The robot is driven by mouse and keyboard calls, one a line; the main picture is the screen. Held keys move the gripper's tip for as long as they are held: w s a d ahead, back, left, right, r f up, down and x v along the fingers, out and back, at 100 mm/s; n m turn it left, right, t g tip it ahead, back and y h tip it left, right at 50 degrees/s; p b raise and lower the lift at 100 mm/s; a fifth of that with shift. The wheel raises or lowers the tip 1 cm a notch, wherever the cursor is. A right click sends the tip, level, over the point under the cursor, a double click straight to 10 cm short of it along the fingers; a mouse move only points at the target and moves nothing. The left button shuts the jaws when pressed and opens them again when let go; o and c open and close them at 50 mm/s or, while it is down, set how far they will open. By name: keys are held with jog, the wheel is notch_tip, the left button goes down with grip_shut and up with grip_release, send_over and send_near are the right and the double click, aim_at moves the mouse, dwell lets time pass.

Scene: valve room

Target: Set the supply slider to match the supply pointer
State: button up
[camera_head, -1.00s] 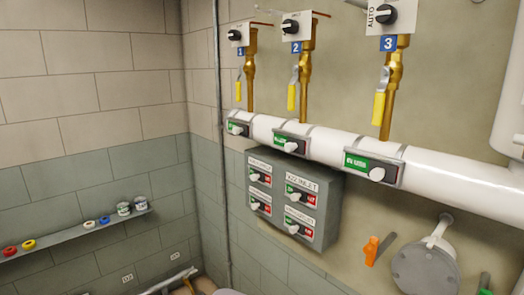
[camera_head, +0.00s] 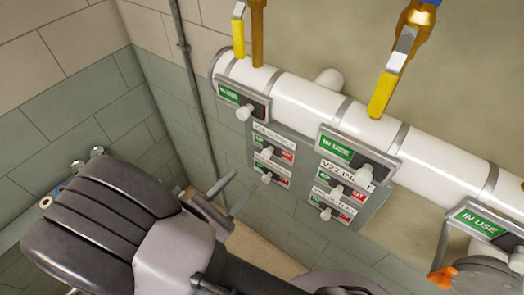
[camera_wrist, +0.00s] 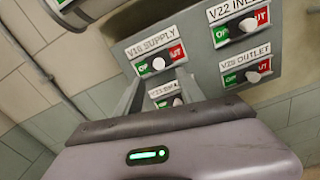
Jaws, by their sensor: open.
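The supply slider (camera_wrist: 158,63) is a white knob on the plate labelled V16 SUPPLY in the wrist view. In the head view this slider (camera_head: 267,152) is at the upper left of the grey panel (camera_head: 374,209). My gripper (camera_head: 246,178) is open and empty, its fingers just left of and below the panel's left column in that view. In the wrist view its fingers show just below the supply plate. Contact cannot be told. I cannot make out a supply pointer.
The V22 INLET slider (camera_wrist: 248,25), V28 OUTLET slider (camera_wrist: 253,77) and a partly hidden lower-left slider (camera_wrist: 177,101) share the panel. A white pipe (camera_head: 300,97) with "IN USE" plates runs just above. A yellow-handled valve (camera_head: 381,95) hangs over it.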

aim_at(265, 156)
jog(key=x, duration=1)
jog(key=shift+w+a, duration=0.1)
jog(key=shift+w, duration=0.05)
grip_shut()
dwell(0.9)
